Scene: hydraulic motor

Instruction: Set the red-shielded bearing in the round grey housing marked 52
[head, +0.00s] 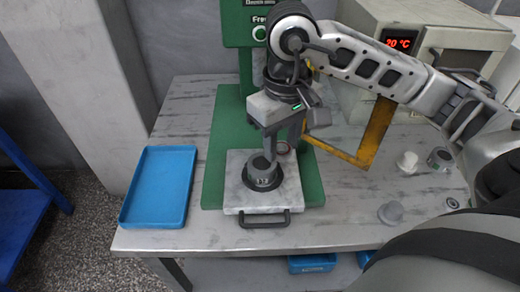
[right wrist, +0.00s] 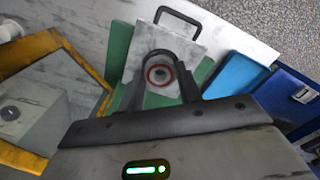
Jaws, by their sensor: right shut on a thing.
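The red-shielded bearing (head: 284,148) is held between the fingertips of my right gripper (head: 281,150). In the right wrist view its red ring (right wrist: 158,76) shows between the two fingers (right wrist: 158,84). The round grey housing (head: 262,173) stands upright on the pale plate, with a dark flange around its foot. A marking on its front is too small to read surely. The bearing appears above and slightly behind and right of the housing in the head view. In the wrist view a dark arch, perhaps the flange, shows behind the bearing. My left gripper is out of view.
The pale plate (head: 286,190) with a handle lies on the green press base (head: 312,188). A blue tray (head: 160,187) is at left.

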